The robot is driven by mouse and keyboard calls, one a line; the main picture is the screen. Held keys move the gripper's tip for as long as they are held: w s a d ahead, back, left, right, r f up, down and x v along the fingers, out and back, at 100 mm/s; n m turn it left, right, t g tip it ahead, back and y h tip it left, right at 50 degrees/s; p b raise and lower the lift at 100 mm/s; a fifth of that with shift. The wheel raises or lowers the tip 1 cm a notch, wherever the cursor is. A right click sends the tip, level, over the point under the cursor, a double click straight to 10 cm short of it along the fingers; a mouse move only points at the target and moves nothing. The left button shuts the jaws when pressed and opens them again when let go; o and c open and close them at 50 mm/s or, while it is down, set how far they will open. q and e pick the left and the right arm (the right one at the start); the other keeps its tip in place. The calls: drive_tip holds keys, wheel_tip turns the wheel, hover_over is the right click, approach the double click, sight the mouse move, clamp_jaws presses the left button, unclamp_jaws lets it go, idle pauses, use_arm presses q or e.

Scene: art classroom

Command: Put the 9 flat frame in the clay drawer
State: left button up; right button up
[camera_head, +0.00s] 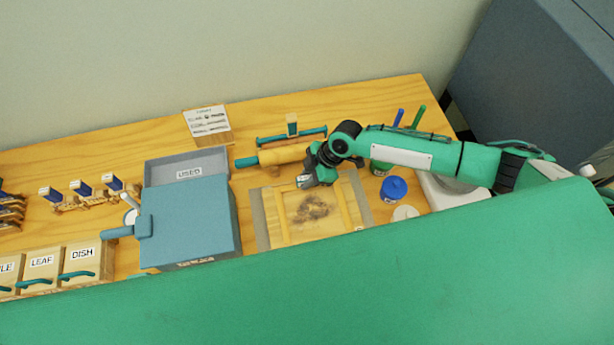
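My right gripper (318,178) is over the back part of a wooden board (288,222) that has a dark stain in its middle. Its fingers are small and partly hidden by the wrist, so I cannot tell whether they are open or shut or hold anything. A light wooden strip (347,206) lies along the board's right side, with a small mark near its front end that I cannot read. I cannot make out a number 9 on any frame. No drawer with a readable clay label shows. My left gripper is not in view.
A grey-blue box (195,215) with a grey bin (158,173) labelled USED stands left. Boxes marked LEAF (40,262) and DISH (82,254) stand further left. A rolling pin (280,156) lies behind the board; a blue jar (394,188) stands right. A green surface hides the front.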

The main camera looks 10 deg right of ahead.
drive_tip(key=o, duration=0.3)
drive_tip(key=shift+d+r, duration=0.1)
drive_tip(key=shift+r, duration=0.05)
drive_tip(key=d+r+b, duration=0.2)
drive_tip(key=b, duration=0.1)
drive_tip(key=shift+w+d+r, duration=0.1)
drive_tip(key=shift+d+r, duration=0.15)
drive_tip(key=shift+d, duration=0.15)
drive_tip(key=b+v, duration=0.2)
drive_tip(key=v, duration=0.8)
drive_tip(key=shift+f, duration=0.1)
